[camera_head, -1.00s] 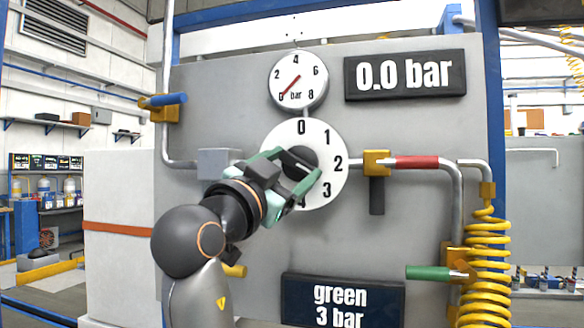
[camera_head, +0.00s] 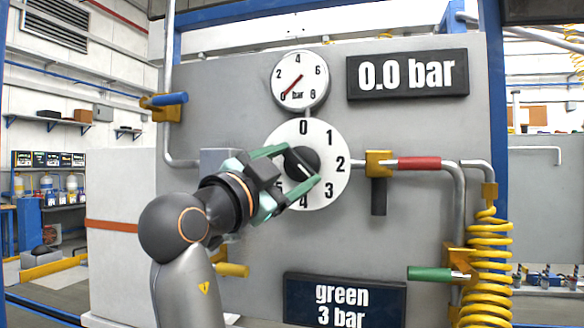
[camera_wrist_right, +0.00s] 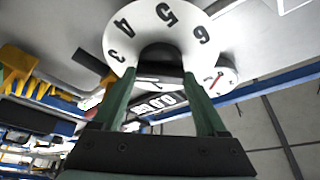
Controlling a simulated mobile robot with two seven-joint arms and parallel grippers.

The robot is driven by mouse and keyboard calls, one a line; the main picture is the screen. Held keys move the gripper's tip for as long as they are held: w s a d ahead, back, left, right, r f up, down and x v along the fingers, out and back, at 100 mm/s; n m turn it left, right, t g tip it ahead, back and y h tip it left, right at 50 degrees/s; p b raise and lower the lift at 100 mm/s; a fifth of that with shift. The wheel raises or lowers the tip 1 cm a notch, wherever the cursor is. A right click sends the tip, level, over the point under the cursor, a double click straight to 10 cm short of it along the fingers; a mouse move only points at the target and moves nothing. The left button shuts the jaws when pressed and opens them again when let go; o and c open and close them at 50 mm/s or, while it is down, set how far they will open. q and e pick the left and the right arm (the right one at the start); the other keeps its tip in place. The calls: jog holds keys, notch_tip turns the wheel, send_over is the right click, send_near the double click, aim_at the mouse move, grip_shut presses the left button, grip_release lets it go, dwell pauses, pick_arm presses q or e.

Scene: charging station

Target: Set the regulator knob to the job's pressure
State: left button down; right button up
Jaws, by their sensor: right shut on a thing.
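The black regulator knob (camera_head: 302,160) sits at the middle of a white round dial (camera_head: 335,185) numbered from 0, on a grey panel. My right gripper (camera_head: 302,163) has its green fingers on both sides of the knob and is shut on it. In the right wrist view the fingers (camera_wrist_right: 158,90) reach the knob, with dial numbers 3 to 6 around it. The knob's pointer direction is hard to tell. The gauge (camera_head: 300,80) above has its red needle near 0. The display (camera_head: 407,74) reads 0.0 bar. The job sign (camera_head: 345,302) reads green 3 bar. My left gripper is not in view.
A red-handled pipe valve (camera_head: 418,163) is right of the dial. A green handle (camera_head: 430,273) and a yellow coiled hose (camera_head: 488,260) are at lower right. A blue handle (camera_head: 168,99) is at upper left. The panel between dial and sign is clear.

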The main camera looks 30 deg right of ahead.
jog(key=o, duration=1.3)
jog(key=shift+a, duration=0.1)
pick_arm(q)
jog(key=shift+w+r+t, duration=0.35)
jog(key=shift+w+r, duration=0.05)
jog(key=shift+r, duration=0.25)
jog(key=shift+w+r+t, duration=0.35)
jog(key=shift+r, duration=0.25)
pick_arm(e)
jog(key=v, duration=1.2)
jog(key=shift+s+a, duration=0.15)
jog(key=shift+a, duration=0.05)
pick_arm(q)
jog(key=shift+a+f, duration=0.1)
